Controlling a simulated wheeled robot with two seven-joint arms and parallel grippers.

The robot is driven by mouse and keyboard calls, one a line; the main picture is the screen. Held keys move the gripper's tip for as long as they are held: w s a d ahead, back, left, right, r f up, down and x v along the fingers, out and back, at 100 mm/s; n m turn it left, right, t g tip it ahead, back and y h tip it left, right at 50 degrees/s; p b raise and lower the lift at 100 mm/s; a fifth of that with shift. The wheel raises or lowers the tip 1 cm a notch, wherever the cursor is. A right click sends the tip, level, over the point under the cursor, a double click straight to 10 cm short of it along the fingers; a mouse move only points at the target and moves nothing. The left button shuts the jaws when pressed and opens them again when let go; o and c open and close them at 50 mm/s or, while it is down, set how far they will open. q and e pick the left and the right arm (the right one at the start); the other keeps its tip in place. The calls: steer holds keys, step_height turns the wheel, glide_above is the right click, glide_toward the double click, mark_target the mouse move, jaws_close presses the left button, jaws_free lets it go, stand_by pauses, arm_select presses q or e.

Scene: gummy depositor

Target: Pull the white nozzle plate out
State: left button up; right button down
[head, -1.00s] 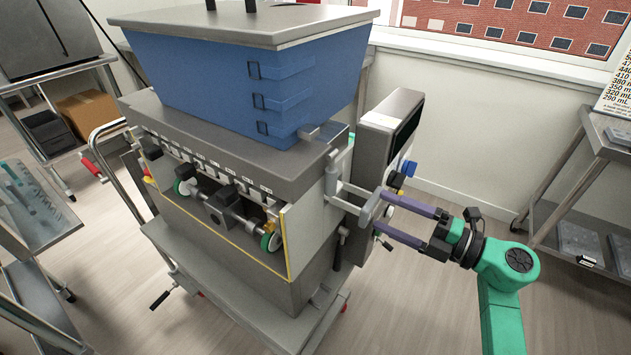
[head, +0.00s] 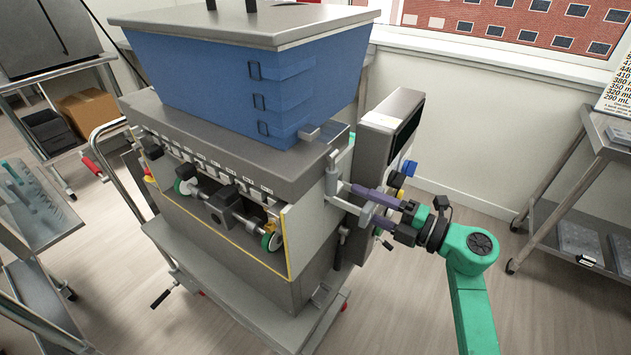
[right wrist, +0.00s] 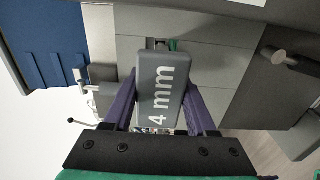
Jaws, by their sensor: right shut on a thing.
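A grey handle block marked "4 mm" (right wrist: 160,92) fills the middle of the right wrist view, and its grey bar (head: 366,217) juts from the right end of the depositor (head: 310,225) in the head view. My right gripper (head: 370,204) has its two purple fingers on either side of this block and is shut on it. I cannot make out a white nozzle plate itself behind the block; it seems hidden in the machine. My left gripper is not in view.
A blue hopper (head: 245,85) tops the depositor, and a grey control box (head: 385,135) stands just behind the handle. A steel shelf rack (head: 590,200) is at the right. Floor between the rack and the machine is free.

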mark_target(376, 209)
steer(key=shift+v, duration=2.45)
steer(key=b+v, duration=0.3)
steer(key=v, duration=2.3)
stand_by(1.5)
steer(key=shift+d, duration=0.1)
steer(key=c, duration=1.1)
jaws_free()
jaws_close()
